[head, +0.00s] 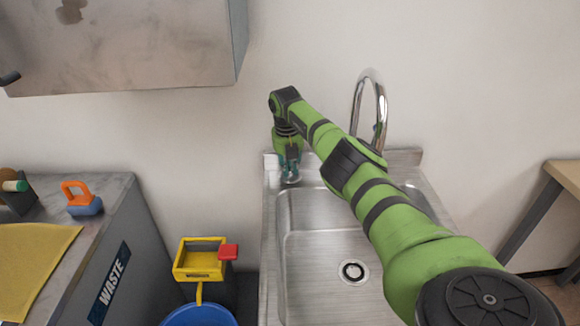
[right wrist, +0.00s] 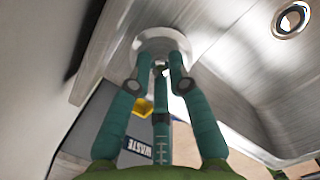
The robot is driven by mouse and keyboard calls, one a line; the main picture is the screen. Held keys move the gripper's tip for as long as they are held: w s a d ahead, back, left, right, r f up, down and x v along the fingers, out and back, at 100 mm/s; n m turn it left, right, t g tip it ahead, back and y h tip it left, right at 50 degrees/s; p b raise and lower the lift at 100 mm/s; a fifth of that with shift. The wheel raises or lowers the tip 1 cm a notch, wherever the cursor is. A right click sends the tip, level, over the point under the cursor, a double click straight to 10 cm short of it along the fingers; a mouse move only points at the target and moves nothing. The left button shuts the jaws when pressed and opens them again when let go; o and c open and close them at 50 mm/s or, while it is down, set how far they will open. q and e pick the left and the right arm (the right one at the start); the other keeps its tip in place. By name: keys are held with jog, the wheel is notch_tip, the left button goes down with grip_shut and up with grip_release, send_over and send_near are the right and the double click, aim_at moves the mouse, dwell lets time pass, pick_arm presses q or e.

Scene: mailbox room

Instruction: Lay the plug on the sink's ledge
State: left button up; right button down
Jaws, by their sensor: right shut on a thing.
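The plug (right wrist: 150,40), a round silvery metal disc, shows in the right wrist view just beyond my fingertips. My right gripper (head: 290,172) has teal fingers and is shut on the plug's small knob; in the right wrist view the fingertips (right wrist: 160,78) close around it. In the head view the gripper points down over the back left corner of the steel sink's ledge (head: 270,230). The plug is low over or on the ledge; I cannot tell whether it touches. My left gripper is not in view.
The sink basin (head: 320,245) has an open drain (head: 353,272), and a curved tap (head: 380,105) stands behind it. A yellow box with a red part (head: 200,262) and a blue bucket (head: 200,315) are to the left. A metal cabinet (head: 120,45) hangs at upper left.

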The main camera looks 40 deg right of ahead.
aim_at(288, 178)
jog(key=shift+w+d+f, duration=0.1)
jog(key=shift+w+f, duration=0.1)
jog(key=shift+f, duration=0.35)
jog(key=shift+f+b, duration=0.2)
jog(key=shift+b, duration=0.15)
jog(key=c, duration=1.2)
grip_release()
jog(key=shift+o, duration=0.2)
jog(key=shift+r, duration=0.1)
jog(key=shift+r+p, duration=0.3)
jog(key=shift+r, duration=0.25)
notch_tip(288, 178, up, 11)
jog(key=a, duration=0.1)
jog(key=shift+s+a, duration=0.2)
jog(key=shift+s, duration=0.25)
